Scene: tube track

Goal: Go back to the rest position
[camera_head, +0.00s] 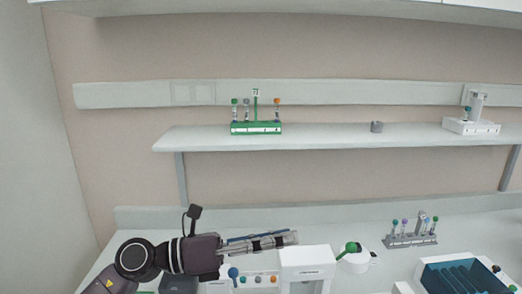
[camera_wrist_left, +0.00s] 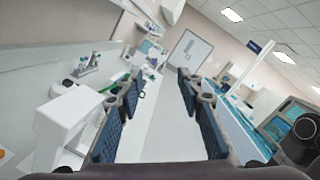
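My left arm comes in from the lower left in the head view. My left gripper (camera_head: 285,240) is held level above the bench and points right. In the left wrist view my left gripper (camera_wrist_left: 160,88) has its two padded fingers well apart, with nothing between them. It is open and empty.
A white device (camera_head: 308,262) stands right by the left fingertips. The shelf (camera_head: 330,133) above holds a green tube rack (camera_head: 256,128), a small grey cylinder (camera_head: 376,127) and a white holder (camera_head: 471,127).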

